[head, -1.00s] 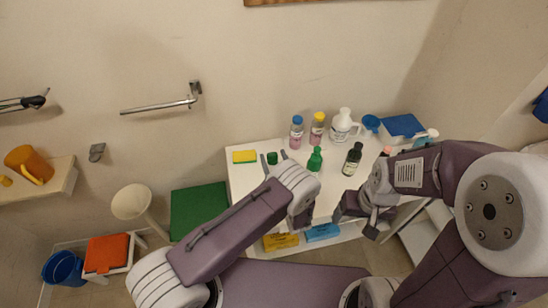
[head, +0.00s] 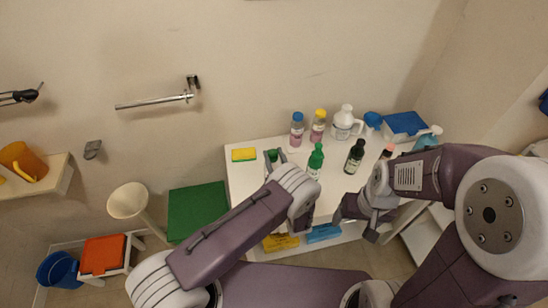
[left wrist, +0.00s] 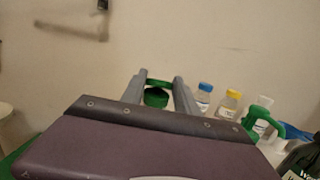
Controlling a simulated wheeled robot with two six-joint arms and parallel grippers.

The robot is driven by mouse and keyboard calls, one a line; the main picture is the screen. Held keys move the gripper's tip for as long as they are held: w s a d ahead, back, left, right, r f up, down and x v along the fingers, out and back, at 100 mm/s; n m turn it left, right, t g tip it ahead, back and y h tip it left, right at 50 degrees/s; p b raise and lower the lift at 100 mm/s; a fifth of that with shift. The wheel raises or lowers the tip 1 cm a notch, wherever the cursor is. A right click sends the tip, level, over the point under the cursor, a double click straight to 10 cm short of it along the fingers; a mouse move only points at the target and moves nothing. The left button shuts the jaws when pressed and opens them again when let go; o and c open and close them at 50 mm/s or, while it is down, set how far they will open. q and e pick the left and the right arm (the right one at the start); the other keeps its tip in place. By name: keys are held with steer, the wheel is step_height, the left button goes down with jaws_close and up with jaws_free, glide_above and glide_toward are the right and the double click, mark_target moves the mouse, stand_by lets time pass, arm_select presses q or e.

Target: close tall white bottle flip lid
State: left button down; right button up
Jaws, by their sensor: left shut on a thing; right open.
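The fingers of my left gripper (head: 271,163) are shut around a small green lid-like piece (head: 273,155) at the back left of the white table. The left wrist view shows a green round piece (left wrist: 156,97) between the two grey fingers, with a thinner green part just above it. This may be the flip lid, raised. The bottle body beneath is hidden by my left arm, so I cannot confirm it is white. My right gripper (head: 356,226) is open and empty over the table's front right part.
A yellow sponge (head: 244,154) lies left of my left gripper.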

arm_select(q)
steer(key=c, duration=0.9)
jaws_free()
steer(key=shift+w+f, duration=0.1)
steer(key=shift+f, duration=0.05)
steer(key=b+v, duration=0.2)
steer(key=v, duration=0.7)
steer(key=shift+b, duration=0.4)
